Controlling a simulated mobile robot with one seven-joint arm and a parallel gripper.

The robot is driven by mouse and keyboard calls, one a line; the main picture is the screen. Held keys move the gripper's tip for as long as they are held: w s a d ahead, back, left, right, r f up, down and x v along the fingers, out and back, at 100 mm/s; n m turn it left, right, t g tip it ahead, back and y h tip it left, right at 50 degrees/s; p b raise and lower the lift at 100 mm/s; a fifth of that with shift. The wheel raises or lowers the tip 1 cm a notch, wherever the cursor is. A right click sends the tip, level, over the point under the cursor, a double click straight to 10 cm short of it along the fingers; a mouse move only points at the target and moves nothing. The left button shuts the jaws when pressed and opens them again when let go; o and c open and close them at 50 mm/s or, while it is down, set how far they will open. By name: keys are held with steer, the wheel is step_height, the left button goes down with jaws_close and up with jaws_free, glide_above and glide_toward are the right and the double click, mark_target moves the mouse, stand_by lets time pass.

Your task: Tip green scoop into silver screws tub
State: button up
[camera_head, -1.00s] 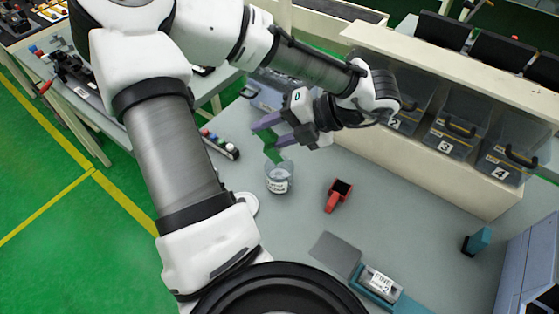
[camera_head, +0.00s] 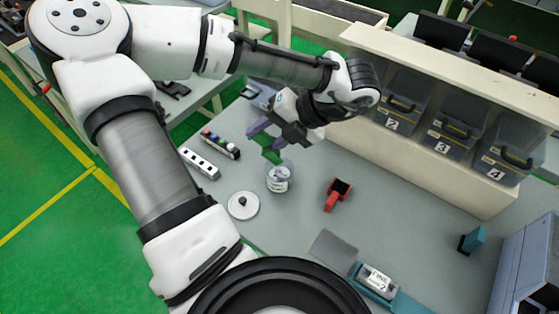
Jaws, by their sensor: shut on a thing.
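My gripper (camera_head: 267,136) is shut on the green scoop (camera_head: 271,153) and holds it just above a clear tub (camera_head: 278,183) on the grey table. The tub has a white label that is too small to read. It stands upright and open, with something pale inside. The scoop is tilted, with its lower end by the tub's rim. I cannot tell whether it touches the rim or what the scoop holds.
A red scoop (camera_head: 337,194) lies right of the tub. A round white lid (camera_head: 243,205) lies left of it. A white strip (camera_head: 201,163) and a switch bar (camera_head: 220,144) are farther left. Numbered bins (camera_head: 446,132) stand at the back right. A teal holder (camera_head: 404,303) is at the front.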

steer(key=a+h, duration=0.1)
steer(key=h, duration=0.1)
steer(key=a+f+h, duration=0.2)
steer(key=h, duration=0.1)
steer(key=shift+w+a+g+h, duration=0.1)
steer(key=shift+w+g+h, duration=0.1)
steer(key=shift+g+h, duration=0.1)
steer(key=shift+r, duration=0.15)
steer(key=shift+r+g+h, duration=0.3)
steer(key=shift+r+h, duration=1.5)
steer(key=shift+r, duration=0.1)
steer(key=shift+s, duration=0.1)
